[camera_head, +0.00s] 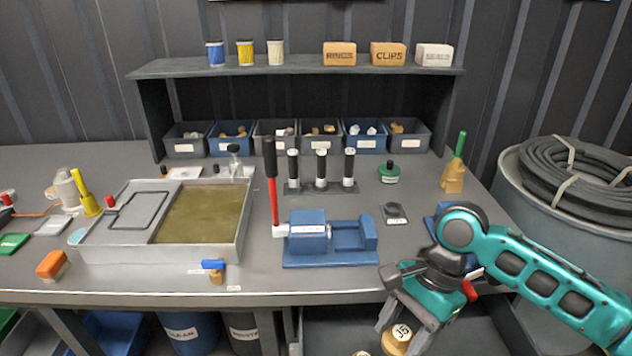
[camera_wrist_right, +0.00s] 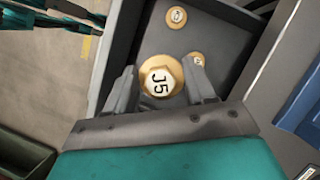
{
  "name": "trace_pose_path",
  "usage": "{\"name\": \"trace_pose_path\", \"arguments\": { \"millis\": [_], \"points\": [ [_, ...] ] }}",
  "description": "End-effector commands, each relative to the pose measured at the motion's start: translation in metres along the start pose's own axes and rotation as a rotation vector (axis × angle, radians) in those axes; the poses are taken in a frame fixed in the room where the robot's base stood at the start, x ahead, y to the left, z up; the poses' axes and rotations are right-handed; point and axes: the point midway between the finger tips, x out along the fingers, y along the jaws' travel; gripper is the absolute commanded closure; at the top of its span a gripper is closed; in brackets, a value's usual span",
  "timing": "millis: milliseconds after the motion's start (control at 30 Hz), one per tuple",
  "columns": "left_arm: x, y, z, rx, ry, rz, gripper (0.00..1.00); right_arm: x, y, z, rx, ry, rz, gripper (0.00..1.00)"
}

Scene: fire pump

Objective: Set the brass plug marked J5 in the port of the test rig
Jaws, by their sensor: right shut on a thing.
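The brass plug marked J5 (camera_head: 397,340) has a pale hexagonal head with black lettering. It also shows in the right wrist view (camera_wrist_right: 160,80). My right gripper (camera_head: 402,326) is shut on it, a finger on each side, at an open grey drawer (camera_wrist_right: 222,38) below the bench front. How far the plug is above the drawer floor is not clear. A blue fixture (camera_head: 357,262) with a labelled cylinder and a red-and-black lever (camera_head: 272,180) stands mid-bench. I cannot tell whether it is the test rig, and I make out no port.
Two other brass plugs (camera_wrist_right: 176,16) (camera_wrist_right: 197,59) lie in the drawer. A metal tank (camera_head: 115,248) of murky liquid stands left of the fixture. A small dark block (camera_head: 394,213) lies to its right. The bench front edge is above my right gripper.

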Motion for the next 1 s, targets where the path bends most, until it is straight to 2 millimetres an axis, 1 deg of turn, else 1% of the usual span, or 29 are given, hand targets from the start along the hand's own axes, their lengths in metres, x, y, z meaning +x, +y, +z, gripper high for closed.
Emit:
{"name": "trace_pose_path", "arguments": {
  "millis": [33, 200, 400, 500, 600, 700, 867, 933, 1000],
  "points": [
    [0.0, 0.0, 0.0, 0.0, 0.0, 0.0, 0.57, -0.009, -0.002, -0.004, -0.078, 0.003, 0.029, 0.85],
    [0.0, 0.0, 0.0, 0.0, 0.0, 0.0, 0.57, -0.035, -0.001, -0.015, -0.377, 0.005, 0.154, 0.85],
    [0.0, 0.0, 0.0, 0.0, 0.0, 0.0, 0.57, -0.07, 0.002, -0.025, -0.696, 0.005, 0.288, 0.85],
    [0.0, 0.0, 0.0, 0.0, 0.0, 0.0, 0.57, -0.084, 0.004, -0.028, -0.809, 0.004, 0.334, 0.85],
    [0.0, 0.0, 0.0, 0.0, 0.001, 0.0, 0.57, -0.092, 0.005, -0.03, -0.881, 0.003, 0.364, 0.85],
    [0.0, 0.0, -0.001, 0.0, 0.001, 0.0, 0.57, -0.098, 0.006, -0.031, -0.919, 0.003, 0.38, 0.85],
    [0.0, 0.0, -0.001, 0.0, 0.001, 0.0, 0.57, -0.099, 0.006, -0.032, -0.929, 0.003, 0.385, 0.85],
    [0.0, 0.0, -0.001, 0.0, 0.001, 0.0, 0.57, -0.095, 0.007, -0.032, -0.927, 0.001, 0.385, 0.85],
    [0.0, 0.0, -0.001, 0.0, 0.001, 0.0, 0.57, -0.085, 0.008, -0.035, -0.926, -0.004, 0.384, 0.85]
  ]
}}
